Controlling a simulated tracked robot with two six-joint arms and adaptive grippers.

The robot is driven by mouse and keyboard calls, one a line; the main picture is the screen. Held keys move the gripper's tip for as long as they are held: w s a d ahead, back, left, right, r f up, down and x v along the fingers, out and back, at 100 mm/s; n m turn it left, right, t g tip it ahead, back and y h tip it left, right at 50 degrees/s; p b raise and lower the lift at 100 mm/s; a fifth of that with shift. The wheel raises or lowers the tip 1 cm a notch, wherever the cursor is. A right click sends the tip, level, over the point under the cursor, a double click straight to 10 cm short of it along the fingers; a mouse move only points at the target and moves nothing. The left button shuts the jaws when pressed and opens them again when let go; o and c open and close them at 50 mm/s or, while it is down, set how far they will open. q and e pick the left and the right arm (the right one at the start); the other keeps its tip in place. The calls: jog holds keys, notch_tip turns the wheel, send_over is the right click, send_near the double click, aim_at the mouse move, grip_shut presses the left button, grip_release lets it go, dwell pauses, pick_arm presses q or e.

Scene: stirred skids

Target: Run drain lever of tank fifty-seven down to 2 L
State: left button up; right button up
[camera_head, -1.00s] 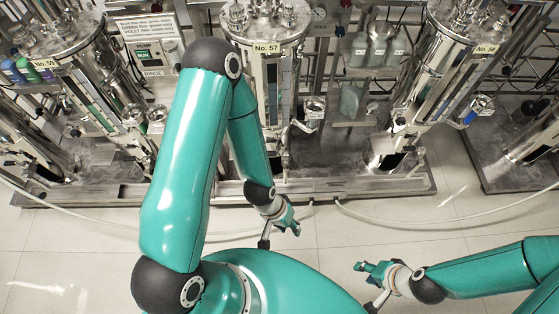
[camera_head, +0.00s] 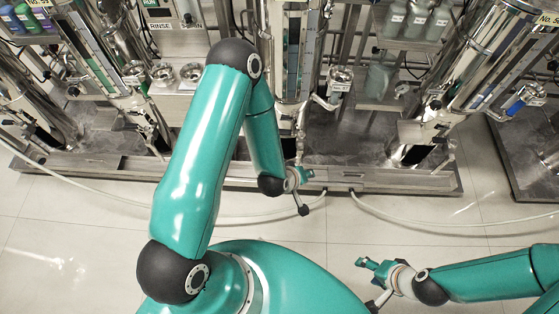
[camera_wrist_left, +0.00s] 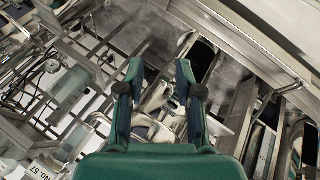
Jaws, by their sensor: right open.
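Tank fifty-seven (camera_head: 291,50) is the upright steel cylinder at top centre in the head view, with a level strip on its front. Its "No. 57" plate (camera_wrist_left: 44,164) shows at the lower left in the left wrist view. My left gripper (camera_head: 303,175) is low in front of the tank, by the skid's front edge. In the left wrist view its fingers (camera_wrist_left: 158,85) stand apart, with bright metal fittings (camera_wrist_left: 154,97) seen between and beyond them. I cannot tell which fitting is the drain lever, or whether the fingers touch it. My right gripper (camera_head: 367,264) is open and empty over the floor.
A labelled steel cup (camera_head: 340,77) sits right of the tank. Neighbouring tanks stand at left (camera_head: 95,50) and right (camera_head: 490,60). Pale hoses (camera_head: 430,221) lie on the floor before the skid (camera_head: 395,180). The floor around my right gripper is clear.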

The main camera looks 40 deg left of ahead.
pick_arm(q)
jog(key=w+a+f+n+t+y+b, duration=0.4)
jog(key=w+a+f+n+b, duration=0.25)
jog(key=f+b, duration=0.3)
jog(key=n+t+y+b, duration=0.4)
jog(key=n+y+b, duration=0.35)
jog(key=b, duration=0.35)
send_near(282, 133)
jog(key=x, duration=0.4)
jog(key=shift+h, duration=0.45)
jog(key=shift+f+x, duration=0.15)
jog(key=shift+x, duration=1.45)
jog(key=shift+f+x, duration=0.1)
jog(key=shift+x, duration=1.45)
pick_arm(e)
notch_tip(282, 133, down, 24)
pick_arm(q)
jog(key=shift+s+a, duration=0.1)
jog(key=shift+a, duration=0.05)
pick_arm(e)
jog(key=shift+r, duration=0.1)
pick_arm(q)
grip_shut()
